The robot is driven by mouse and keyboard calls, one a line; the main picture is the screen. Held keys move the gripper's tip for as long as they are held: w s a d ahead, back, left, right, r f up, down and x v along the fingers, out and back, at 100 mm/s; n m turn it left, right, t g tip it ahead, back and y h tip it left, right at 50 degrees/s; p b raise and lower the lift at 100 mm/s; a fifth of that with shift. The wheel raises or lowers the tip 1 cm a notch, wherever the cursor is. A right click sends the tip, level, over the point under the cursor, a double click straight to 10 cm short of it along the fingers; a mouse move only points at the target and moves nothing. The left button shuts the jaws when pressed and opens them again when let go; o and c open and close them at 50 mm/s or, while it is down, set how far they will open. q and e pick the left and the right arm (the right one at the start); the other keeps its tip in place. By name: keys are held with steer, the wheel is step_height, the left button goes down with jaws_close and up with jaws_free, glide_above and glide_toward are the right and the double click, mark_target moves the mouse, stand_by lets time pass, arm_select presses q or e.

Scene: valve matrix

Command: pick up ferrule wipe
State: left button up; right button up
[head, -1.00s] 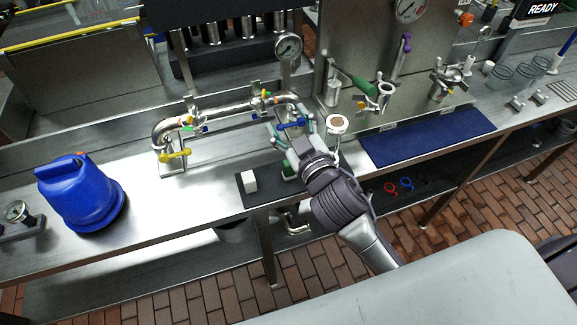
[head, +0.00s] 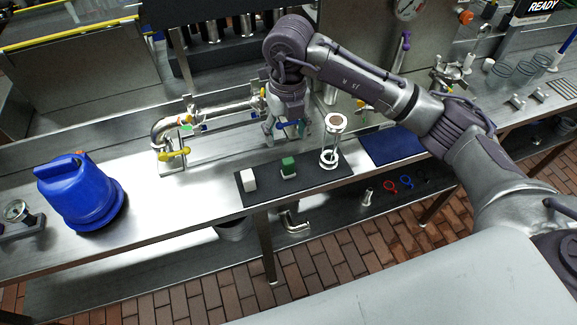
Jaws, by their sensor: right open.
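A dark mat (head: 313,186) lies along the bench's front edge. On it are a small white block (head: 249,180), a green-topped block with a pale base (head: 289,167) and an upright clear cylinder with white ends (head: 333,140). I cannot tell for certain which is the ferrule wipe; both blocks are small enough. My right gripper (head: 287,132) points down, open, just behind the green-topped block and apart from it. A blue handle shows between its fingers; I cannot tell whether they touch. My left gripper is not in view.
A steel pipe with yellow-handled valves (head: 205,118) runs behind and left of the mat. A blue container (head: 80,192) stands at the left. A blue mat (head: 393,147) lies to the right, partly behind my arm. Bare bench lies left of the dark mat.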

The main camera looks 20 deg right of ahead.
mark_target(288, 160)
steer(key=f, duration=0.2)
steer(key=f+p, duration=0.1)
steer(key=f, duration=0.2)
steer(key=f+p, duration=0.1)
steer(key=f, duration=0.2)
steer(key=shift+d+f, duration=0.1)
steer(key=shift+d, duration=0.2)
steer(key=f, duration=0.1)
steer(key=f+p, duration=0.1)
steer(key=f, duration=0.1)
steer(key=f+p, duration=0.1)
steer(key=f, duration=0.1)
steer(key=shift+w, duration=0.3)
steer(key=shift+f, duration=0.15)
steer(key=c, duration=1.1)
steer(key=shift+c, duration=0.2)
